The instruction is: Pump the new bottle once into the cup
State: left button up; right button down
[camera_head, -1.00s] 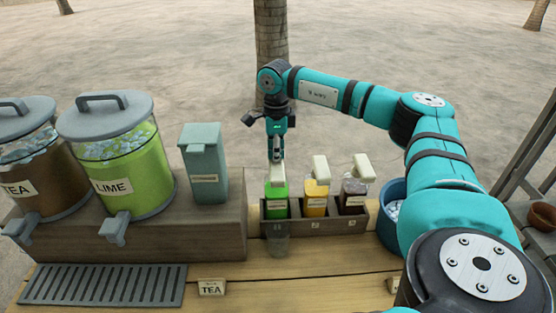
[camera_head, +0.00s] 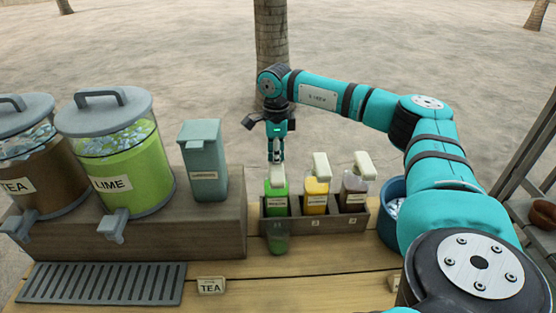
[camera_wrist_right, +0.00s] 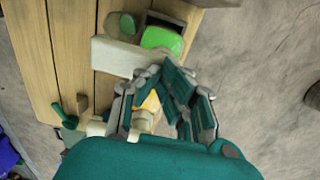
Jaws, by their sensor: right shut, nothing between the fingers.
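The green bottle (camera_head: 276,203) stands in the left slot of a wooden rack, with a pale pump head (camera_head: 276,173) on top. A small clear cup (camera_head: 278,242) stands on the table in front of it and has green in it. My right gripper (camera_head: 276,158) is shut and empty, pointing down at the pump head; whether it touches is unclear. In the right wrist view the fingertips (camera_wrist_right: 160,72) are beside the pale pump head (camera_wrist_right: 116,56), with the green bottle (camera_wrist_right: 161,38) and cup (camera_wrist_right: 122,25) beyond. My left gripper is not seen.
A blue bucket (camera_head: 390,240) is to the right. A teal box (camera_head: 203,165) and lime dispenser (camera_head: 120,160) stand left. The front tabletop is mostly clear.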

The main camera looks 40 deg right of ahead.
jog(key=shift+r+p, duration=1.4)
jog(key=shift+r, duration=0.4)
notch_tip(320, 180, up, 6)
jog(key=p, duration=0.4)
jog(key=shift+p, duration=0.4)
